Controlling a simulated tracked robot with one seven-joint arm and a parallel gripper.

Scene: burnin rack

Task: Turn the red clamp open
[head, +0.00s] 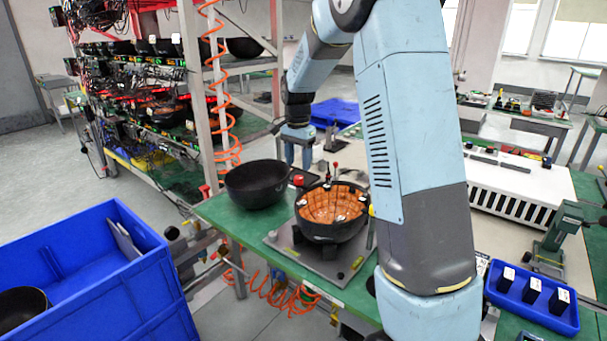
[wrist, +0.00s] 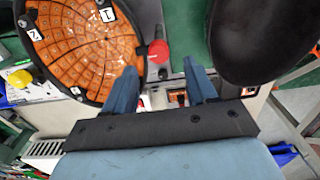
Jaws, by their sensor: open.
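A red knob, which looks like the red clamp (wrist: 159,50), stands on the grey plate between two bowls in the wrist view. A red knob also shows beneath my gripper in the head view (head: 298,180). My gripper (head: 298,164) points down above it, fingers apart and empty. In the wrist view the knob lies between the lines of the two fingertips (wrist: 160,70), beyond them and not visibly touched. The orange-lined bowl (head: 332,204) sits in a fixture on the grey plate (head: 285,241). The clamp's lower part is hard to make out.
An empty black bowl (head: 256,184) stands left of the fixture on the green table (head: 221,210). A thin red-tipped lever (head: 335,166) rises behind the orange-lined bowl. A blue bin (head: 95,280) stands at front left, and a blue tray (head: 532,300) at right.

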